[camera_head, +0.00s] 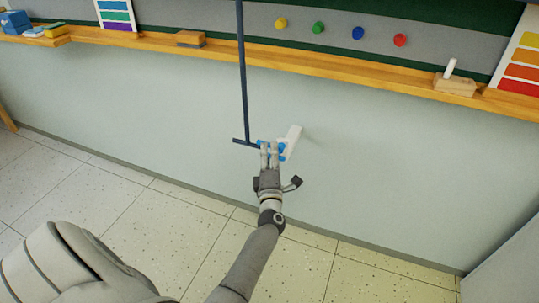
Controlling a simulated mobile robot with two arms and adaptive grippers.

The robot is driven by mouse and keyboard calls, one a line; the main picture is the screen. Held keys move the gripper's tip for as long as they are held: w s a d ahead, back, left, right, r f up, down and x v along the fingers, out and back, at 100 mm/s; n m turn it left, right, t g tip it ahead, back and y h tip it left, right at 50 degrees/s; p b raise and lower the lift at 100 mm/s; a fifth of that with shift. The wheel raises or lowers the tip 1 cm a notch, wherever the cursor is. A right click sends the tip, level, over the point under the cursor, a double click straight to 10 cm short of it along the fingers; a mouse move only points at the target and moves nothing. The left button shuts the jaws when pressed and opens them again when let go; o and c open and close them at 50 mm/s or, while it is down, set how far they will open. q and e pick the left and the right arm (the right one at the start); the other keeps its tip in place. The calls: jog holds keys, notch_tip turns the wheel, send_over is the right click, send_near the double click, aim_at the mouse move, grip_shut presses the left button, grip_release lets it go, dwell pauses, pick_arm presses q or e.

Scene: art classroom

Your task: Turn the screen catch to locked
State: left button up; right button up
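The screen catch is a small white block (291,139) on the pale wall with a blue part (282,149) beside it. My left gripper (269,147) is at the blue part, its fingers pointing up the picture and covering some of it. Blue shows on both sides of the fingers. I cannot tell whether they grip it or only touch it. The catch's exact setting is hard to read. My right gripper is not in view.
A dark upright rod (243,75) with a short crossbar at its foot hangs just left of the catch. A wooden ledge (340,72) runs above, with an eraser (190,38) and a chalk holder (454,84). The tiled floor (150,225) is clear.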

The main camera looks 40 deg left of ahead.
pick_arm(q)
jog(key=v, duration=0.7)
jog(key=shift+s+d, duration=0.15)
jog(key=shift+s, duration=0.05)
